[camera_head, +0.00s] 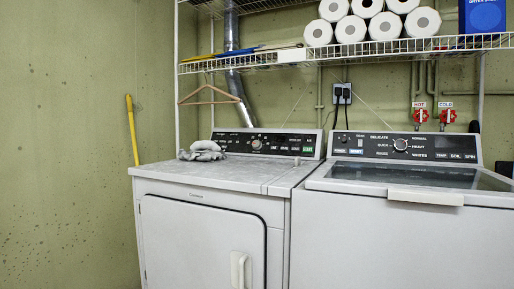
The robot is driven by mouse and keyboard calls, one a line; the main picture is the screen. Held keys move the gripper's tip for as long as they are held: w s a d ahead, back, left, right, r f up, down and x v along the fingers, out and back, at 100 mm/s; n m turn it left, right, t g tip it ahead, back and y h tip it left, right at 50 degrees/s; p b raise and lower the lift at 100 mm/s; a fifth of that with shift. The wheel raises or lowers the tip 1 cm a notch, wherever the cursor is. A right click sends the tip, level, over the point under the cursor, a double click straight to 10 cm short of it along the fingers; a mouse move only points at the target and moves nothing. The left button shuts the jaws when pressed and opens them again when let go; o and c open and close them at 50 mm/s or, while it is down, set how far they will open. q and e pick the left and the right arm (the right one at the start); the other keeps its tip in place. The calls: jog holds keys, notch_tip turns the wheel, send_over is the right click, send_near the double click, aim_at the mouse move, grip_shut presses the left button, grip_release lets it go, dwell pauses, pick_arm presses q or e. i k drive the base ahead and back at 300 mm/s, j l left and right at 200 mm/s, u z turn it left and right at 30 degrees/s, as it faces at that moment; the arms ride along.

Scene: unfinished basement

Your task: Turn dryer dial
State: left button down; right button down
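The dryer (222,175) is the white front-door machine on the left, with its door closed and a handle at the door's lower right. Its black control panel (285,145) stands along the back of the top. The dryer dial (257,144) is a small round knob left of the panel's middle, too small to read its setting. Several small buttons, one of them green, sit to its right. Neither of my grippers is in view.
Grey gloves (202,151) lie on the dryer's top at the left. A washer (400,215) with its own dial (400,144) stands close on the right. A wire shelf (350,53) holding paper rolls (351,28) hangs above. A hanger (209,95) dangles from it.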

aim_at(256, 145)
jog(key=z, duration=0.45)
jog(key=i+j+z, duration=0.1)
jog(key=j+z, duration=0.85)
